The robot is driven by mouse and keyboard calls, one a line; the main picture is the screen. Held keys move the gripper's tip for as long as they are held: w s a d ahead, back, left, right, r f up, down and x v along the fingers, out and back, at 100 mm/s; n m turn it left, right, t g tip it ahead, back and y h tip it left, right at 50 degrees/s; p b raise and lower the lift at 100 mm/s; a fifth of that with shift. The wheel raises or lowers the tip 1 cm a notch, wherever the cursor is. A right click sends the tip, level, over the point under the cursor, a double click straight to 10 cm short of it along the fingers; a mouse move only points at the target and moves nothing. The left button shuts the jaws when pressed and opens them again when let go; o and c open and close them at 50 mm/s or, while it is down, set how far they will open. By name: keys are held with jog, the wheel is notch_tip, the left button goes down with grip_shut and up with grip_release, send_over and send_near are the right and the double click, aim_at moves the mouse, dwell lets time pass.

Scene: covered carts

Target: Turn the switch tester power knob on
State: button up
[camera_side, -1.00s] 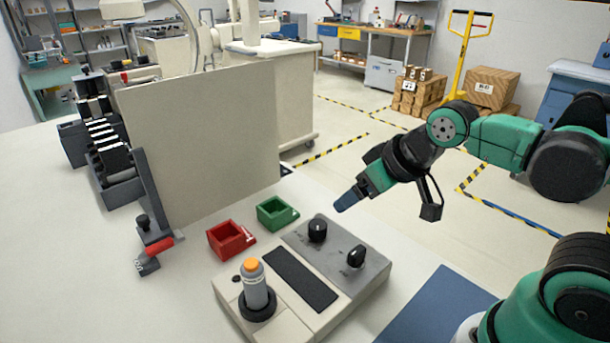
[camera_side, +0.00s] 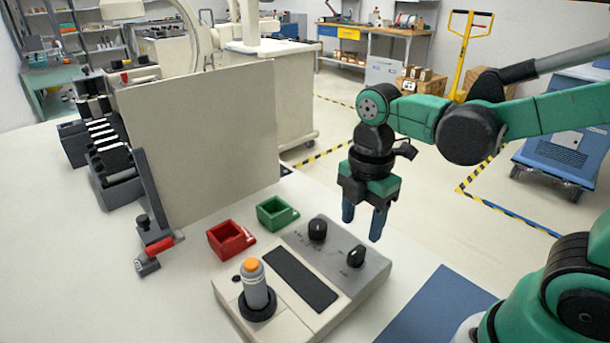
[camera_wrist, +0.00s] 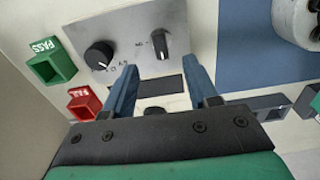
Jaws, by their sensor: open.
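The switch tester (camera_side: 262,325) is a beige box with a grey panel (camera_side: 335,262) carrying two black knobs. One knob (camera_side: 317,230) sits at the back left, the other (camera_side: 355,257) at the front right with a pale pointer mark. In the wrist view, a round knob (camera_wrist: 98,55) is at left and a narrower-looking knob (camera_wrist: 160,43) is near centre. The labels are too small to read, so I cannot tell which is power. My gripper (camera_side: 363,226) points down above the panel's back right, open and empty, touching neither knob. Its blue fingers also show in the wrist view (camera_wrist: 165,85).
A red FAIL bin (camera_side: 228,238) and a green PASS bin (camera_side: 275,213) stand behind the tester. An orange-topped cylinder (camera_side: 255,285) stands in the tester's round holder. A tall beige panel (camera_side: 205,145) rises behind. A blue mat (camera_side: 435,325) lies at right.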

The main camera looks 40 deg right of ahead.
aim_at(358, 250)
jog(key=shift+f, duration=2.8)
jog(key=shift+c, duration=0.2)
grip_shut()
